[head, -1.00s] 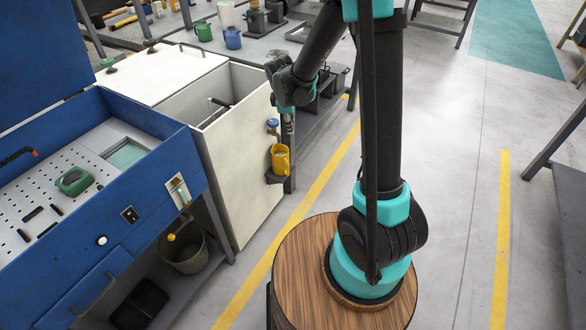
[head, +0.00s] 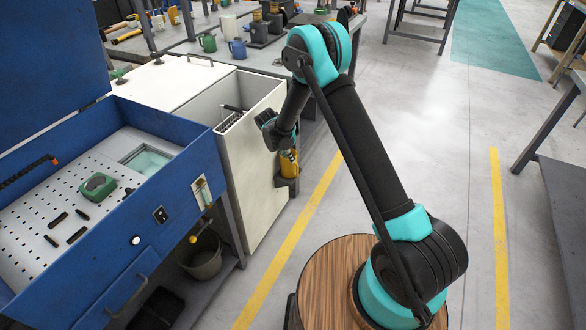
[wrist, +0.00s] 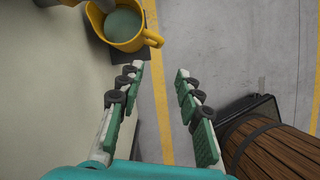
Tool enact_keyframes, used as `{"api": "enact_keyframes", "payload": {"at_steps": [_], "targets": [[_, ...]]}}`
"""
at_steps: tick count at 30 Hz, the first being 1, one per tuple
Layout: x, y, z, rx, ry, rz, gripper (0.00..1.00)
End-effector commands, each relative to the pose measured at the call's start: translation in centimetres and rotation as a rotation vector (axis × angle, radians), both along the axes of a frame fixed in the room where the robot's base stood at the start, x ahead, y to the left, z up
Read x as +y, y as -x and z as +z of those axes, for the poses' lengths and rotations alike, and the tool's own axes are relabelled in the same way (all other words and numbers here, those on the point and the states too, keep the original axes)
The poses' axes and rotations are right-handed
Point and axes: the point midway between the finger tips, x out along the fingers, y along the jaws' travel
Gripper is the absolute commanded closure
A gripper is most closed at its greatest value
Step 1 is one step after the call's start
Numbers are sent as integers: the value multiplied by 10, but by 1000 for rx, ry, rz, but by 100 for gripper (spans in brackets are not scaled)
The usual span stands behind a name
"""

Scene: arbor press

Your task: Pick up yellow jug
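The yellow jug (head: 289,168) stands upright on a small dark bracket at the side of the white cabinet. In the wrist view the jug (wrist: 122,43) is seen from above at the upper left, with a grey-green interior and its handle on the right side. A grey part overlaps its top edge there. My gripper (wrist: 160,72) is open and empty, its two fingers apart with bare floor between them. The fingertips are just below and right of the jug in that picture. In the head view my wrist partly hides the jug's top, and the fingers are hard to make out.
The white cabinet (head: 250,190) stands left of the jug, its top bin open. A blue washing station (head: 180,245) with a green object (head: 98,185) is further left. A bench with a green mug (head: 208,43) and a blue mug (head: 237,48) is behind.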

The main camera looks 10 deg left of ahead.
Motion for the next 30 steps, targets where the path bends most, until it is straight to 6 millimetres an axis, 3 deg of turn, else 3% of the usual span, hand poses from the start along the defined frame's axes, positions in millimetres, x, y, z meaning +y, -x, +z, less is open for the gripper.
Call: {"api": "enact_keyframes", "payload": {"at_steps": [12, 23, 30], "targets": [[-20, -24, -73, 1, -1, -3, 65], [-27, -33, -100, 0, -2, -4, 65], [-34, -43, -129, 0, -2, -4, 65]]}}
